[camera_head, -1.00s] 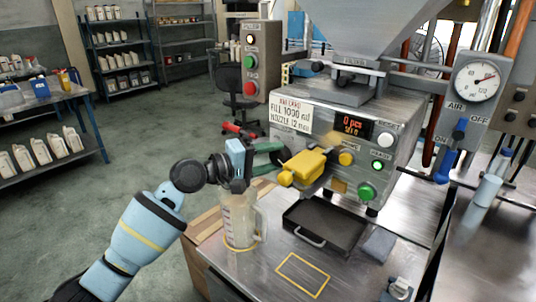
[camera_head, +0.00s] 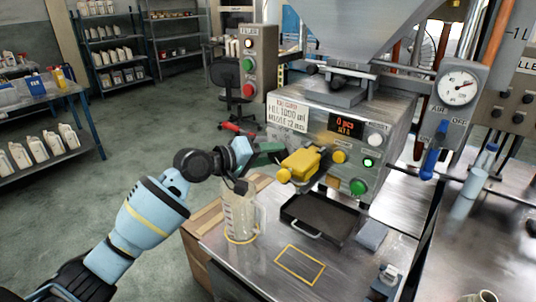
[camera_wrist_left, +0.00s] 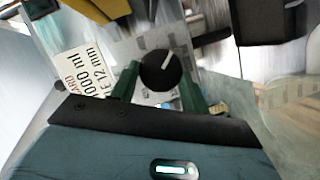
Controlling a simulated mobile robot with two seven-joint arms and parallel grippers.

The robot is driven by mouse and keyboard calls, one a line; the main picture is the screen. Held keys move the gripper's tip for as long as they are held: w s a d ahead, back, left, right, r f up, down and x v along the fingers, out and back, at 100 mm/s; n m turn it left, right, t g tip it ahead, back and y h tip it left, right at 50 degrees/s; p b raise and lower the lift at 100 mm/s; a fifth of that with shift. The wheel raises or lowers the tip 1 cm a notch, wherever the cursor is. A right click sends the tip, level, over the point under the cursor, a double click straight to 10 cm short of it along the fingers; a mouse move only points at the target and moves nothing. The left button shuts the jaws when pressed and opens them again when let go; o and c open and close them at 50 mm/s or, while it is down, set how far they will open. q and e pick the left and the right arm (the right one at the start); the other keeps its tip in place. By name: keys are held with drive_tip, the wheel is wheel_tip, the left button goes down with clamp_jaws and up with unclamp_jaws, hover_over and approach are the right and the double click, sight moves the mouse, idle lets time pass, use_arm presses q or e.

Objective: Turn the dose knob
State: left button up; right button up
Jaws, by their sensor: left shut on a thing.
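The dose knob is the round black knob with a white pointer line (camera_wrist_left: 165,70) on the left side of the filling machine (camera_head: 340,140). It shows in the left wrist view between the green fingers of my left gripper (camera_wrist_left: 162,88), which is shut on it. The pointer slants up to the right in that view. In the head view my left gripper (camera_head: 265,155) reaches the machine's left side, left of the yellow nozzle block (camera_head: 302,162), and the knob is hidden. My right gripper is not in view.
A clear measuring jug (camera_head: 240,212) stands on the metal table below my left gripper. A black drip tray (camera_head: 318,218) lies to its right, under the nozzle. A yellow outlined square (camera_head: 300,265) marks bare table in front. A button box (camera_head: 247,65) stands behind.

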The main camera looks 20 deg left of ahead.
use_arm(q)
drive_tip(key=o, duration=1)
drive_tip(key=shift+s, duration=0.1)
drive_tip(key=v, duration=0.7)
drive_tip(key=shift+s+a+r, duration=0.15)
drive_tip(key=shift+s+a, duration=0.05)
